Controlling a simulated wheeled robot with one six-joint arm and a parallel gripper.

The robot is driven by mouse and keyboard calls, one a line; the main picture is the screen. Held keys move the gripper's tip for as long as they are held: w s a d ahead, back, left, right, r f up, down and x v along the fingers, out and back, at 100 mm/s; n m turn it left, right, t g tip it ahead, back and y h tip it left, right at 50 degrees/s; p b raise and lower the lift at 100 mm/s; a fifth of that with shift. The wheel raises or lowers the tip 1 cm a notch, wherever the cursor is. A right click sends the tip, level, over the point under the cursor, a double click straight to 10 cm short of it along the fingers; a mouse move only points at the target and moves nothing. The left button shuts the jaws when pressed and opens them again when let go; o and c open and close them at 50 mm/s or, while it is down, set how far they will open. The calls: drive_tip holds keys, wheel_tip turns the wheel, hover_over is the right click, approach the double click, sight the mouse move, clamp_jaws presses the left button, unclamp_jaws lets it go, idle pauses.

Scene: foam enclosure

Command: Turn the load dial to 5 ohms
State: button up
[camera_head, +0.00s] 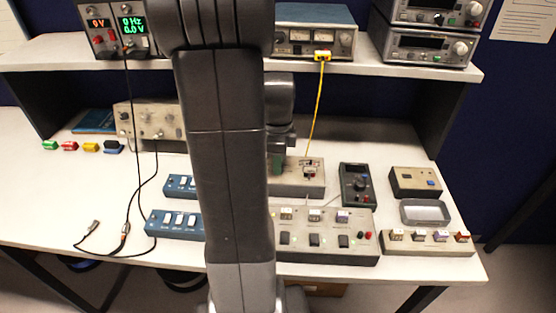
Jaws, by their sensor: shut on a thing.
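My arm stands upright across the middle of the view and hides much of the bench behind it. Just right of it, the end of my arm points down at a beige box (312,189) on the bench. My gripper (276,166) shows only in part at the left end of this box, beside my arm. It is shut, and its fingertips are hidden. The load dial itself is not visible; the part of the box where my gripper reaches is covered. A yellow cable (319,100) runs from the shelf instrument down to this box.
Blue switch boxes (174,224) lie left of my arm. A beige switch panel (330,243), a dark multimeter (357,185) and a grey tray (425,212) lie to the right. Black leads (128,205) hang at the left. Instruments (428,49) line the shelf.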

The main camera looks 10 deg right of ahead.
idle(0.3)
drive_tip(key=o, duration=1)
wheel_tip(320, 180, up, 14)
drive_tip(key=shift+f, duration=0.1)
wheel_tip(320, 180, down, 14)
drive_tip(key=shift+r, duration=0.1)
idle(0.4)
